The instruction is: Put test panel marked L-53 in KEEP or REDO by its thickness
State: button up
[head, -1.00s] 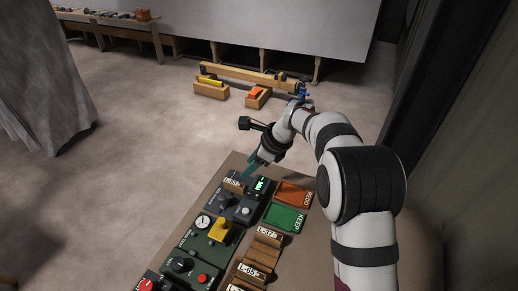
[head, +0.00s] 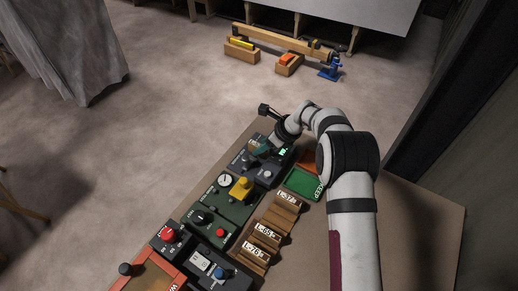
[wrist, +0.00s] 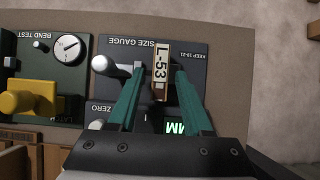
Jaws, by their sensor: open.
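The test panel (wrist: 161,60), a narrow strip with a white L-53 label, lies on the dark size gauge (wrist: 195,52) in the wrist view. My gripper (wrist: 160,74) is open, its teal fingers on either side of the panel. I cannot tell whether they touch it. The gauge is printed KEEP 19-21. Its green display (wrist: 174,127) shows MM; the number is hidden by my gripper. In the head view my gripper (head: 261,146) covers the panel. The green KEEP tray (head: 303,184) looks empty. The orange REDO tray (head: 309,160) is partly behind my arm.
The green bend tester with a yellow part (head: 241,188) stands beside the gauge. A wooden rack (head: 262,237) with several labelled places is nearer. More control boxes with a red knob (head: 168,234) line the bench's left edge. The bench at right is bare.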

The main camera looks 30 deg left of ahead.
grip_shut()
jog(key=shift+r, duration=3.5)
jog(key=s+d+r+h, duration=0.1)
jog(key=s+d+h, duration=0.1)
jog(key=d, duration=1.3)
jog(key=shift+s+d+f, duration=0.1)
jog(key=shift+s+f, duration=0.05)
jog(key=shift+f, duration=1.45)
jog(key=shift+s+d+f, duration=0.1)
jog(key=shift+s+f, duration=0.05)
jog(key=shift+f, duration=1.4)
